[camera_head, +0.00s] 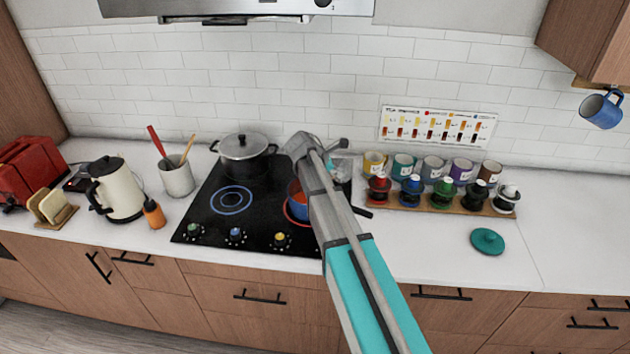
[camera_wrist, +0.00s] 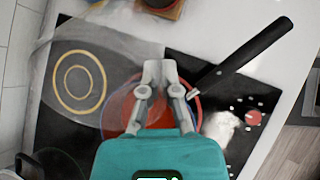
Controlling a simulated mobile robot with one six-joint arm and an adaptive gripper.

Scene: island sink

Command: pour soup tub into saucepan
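A clear, see-through tub (camera_head: 343,165) shows beside my gripper (camera_head: 325,150) over the right side of the hob. In the wrist view its hazy wall (camera_wrist: 115,50) reaches from the upper left to my fingertips (camera_wrist: 160,68), which are nearly together and appear to pinch its edge. The tub's exact tilt is hard to tell. The blue saucepan (camera_head: 295,196) stands on the right front burner, partly hidden by my arm. Orange-red content shows inside it. In the wrist view its black handle (camera_wrist: 240,55) points to the upper right, and my fingers cover part of the pan.
A lidded pot (camera_head: 243,150) stands at the back of the hob. A wooden rack (camera_head: 440,204) with mugs and coloured-lid jars is to the right. A teal lid (camera_head: 488,241) lies on the clear right counter. A kettle (camera_head: 118,188) and utensil crock (camera_head: 177,178) stand left.

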